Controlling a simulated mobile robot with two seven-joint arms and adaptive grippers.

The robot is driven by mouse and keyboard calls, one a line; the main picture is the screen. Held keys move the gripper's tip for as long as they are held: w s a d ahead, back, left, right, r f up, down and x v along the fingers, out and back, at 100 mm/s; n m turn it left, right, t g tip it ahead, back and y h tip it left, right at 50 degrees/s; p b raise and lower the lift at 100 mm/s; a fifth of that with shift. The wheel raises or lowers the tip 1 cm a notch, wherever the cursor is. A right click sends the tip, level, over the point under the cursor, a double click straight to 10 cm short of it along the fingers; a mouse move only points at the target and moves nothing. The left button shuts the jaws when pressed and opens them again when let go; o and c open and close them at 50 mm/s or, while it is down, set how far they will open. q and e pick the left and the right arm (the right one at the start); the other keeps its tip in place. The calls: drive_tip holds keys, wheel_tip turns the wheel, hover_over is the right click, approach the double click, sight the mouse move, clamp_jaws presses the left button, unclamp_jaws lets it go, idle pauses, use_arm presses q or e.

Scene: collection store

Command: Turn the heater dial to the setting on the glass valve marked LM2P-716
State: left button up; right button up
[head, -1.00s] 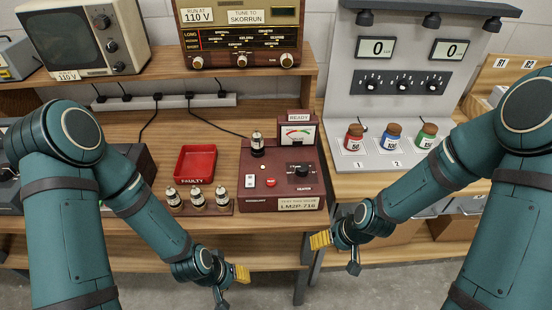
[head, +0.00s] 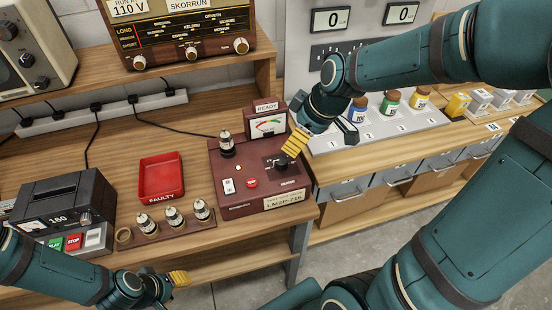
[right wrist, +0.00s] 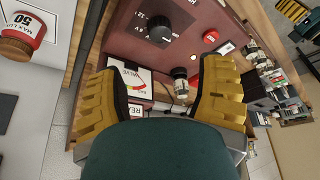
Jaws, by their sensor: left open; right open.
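The heater dial (head: 281,163) is a black knob on the dark red valve tester (head: 225,187). In the right wrist view the dial (right wrist: 160,31) has a white pointer line and a "12" beside it; other marks are unclear. A plate (head: 284,199) on the tester reads LM2P-716. One glass valve (head: 227,145) stands upright in the tester's socket. Three more valves (head: 174,217) stand in a wooden rack; their markings are too small to read. My right gripper (head: 297,143) is open and empty, just above the dial, apparently apart from it. My left gripper (head: 168,291) is open and empty, low in front of the bench.
A red FAULTY tray (head: 163,195) lies behind the rack. A radio (head: 185,45) is on the shelf. Jars (head: 390,103) stand on the grey unit at right. Bare bench lies around the tray.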

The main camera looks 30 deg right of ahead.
sight(281, 160)
drive_tip(key=b+x, duration=0.2)
drive_tip(key=x, duration=0.9)
drive_tip(key=shift+f, duration=0.25)
drive_tip(key=shift+a, duration=0.1)
clamp_jaws()
